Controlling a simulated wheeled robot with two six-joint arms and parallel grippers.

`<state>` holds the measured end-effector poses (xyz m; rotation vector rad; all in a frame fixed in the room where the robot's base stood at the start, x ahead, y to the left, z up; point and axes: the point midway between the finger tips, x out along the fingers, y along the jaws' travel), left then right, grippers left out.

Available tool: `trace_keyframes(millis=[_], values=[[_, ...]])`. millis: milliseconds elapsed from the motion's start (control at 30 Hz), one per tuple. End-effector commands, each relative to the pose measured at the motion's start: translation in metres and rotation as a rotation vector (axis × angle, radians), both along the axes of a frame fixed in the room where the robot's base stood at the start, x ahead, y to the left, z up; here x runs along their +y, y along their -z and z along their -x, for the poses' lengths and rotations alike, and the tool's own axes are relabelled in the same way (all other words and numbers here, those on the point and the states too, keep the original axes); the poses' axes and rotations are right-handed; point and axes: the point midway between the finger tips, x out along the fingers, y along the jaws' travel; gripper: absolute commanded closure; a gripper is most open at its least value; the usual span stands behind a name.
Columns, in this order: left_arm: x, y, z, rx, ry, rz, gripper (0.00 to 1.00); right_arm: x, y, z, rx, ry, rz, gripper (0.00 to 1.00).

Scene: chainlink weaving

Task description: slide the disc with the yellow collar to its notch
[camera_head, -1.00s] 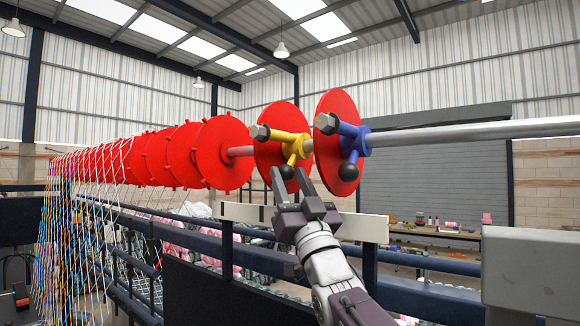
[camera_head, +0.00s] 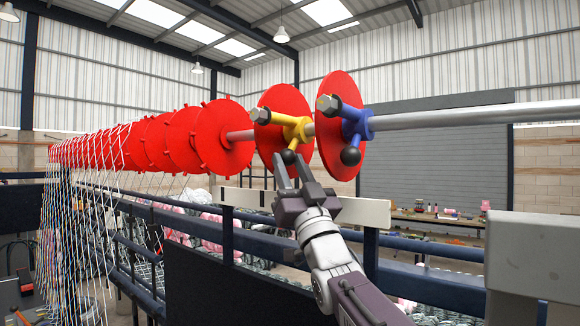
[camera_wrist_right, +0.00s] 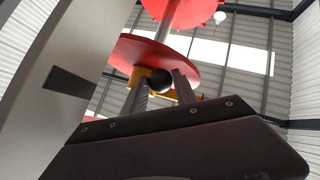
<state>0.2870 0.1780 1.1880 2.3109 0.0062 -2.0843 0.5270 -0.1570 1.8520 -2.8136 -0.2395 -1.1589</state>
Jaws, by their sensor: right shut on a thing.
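The red disc (camera_head: 276,103) with the yellow collar (camera_head: 297,128) sits on the grey shaft. My right gripper (camera_head: 292,170) reaches up from below and is shut on the black knob. In the right wrist view the knob (camera_wrist_right: 159,81) sits between the fingers, with the red disc (camera_wrist_right: 150,58) behind it. My left gripper is not in view.
A red disc with a blue collar (camera_head: 357,124) is close by on the right. Several toothed red discs (camera_head: 222,138) line the left, with coloured wires below. The bare shaft (camera_head: 470,116) runs right. A pale plate (camera_head: 362,213) and dark rails (camera_head: 400,240) lie below.

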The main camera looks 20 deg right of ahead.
Motion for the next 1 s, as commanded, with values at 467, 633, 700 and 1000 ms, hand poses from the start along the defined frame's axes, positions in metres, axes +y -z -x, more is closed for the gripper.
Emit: trace_keyframes(millis=[467, 633, 700, 1000], values=[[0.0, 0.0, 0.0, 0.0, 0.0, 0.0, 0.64, 0.0, -0.002, 0.001, -0.005, -0.001, 0.0, 1.0], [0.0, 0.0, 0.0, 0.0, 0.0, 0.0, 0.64, 0.0, -0.002, 0.002, -0.005, -0.001, 0.0, 1.0], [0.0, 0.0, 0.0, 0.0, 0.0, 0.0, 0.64, 0.0, -0.002, 0.002, -0.006, -0.001, 0.0, 1.0], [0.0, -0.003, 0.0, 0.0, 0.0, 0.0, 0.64, 0.014, -0.003, -0.016, -0.005, -0.003, 0.0, 1.0]])
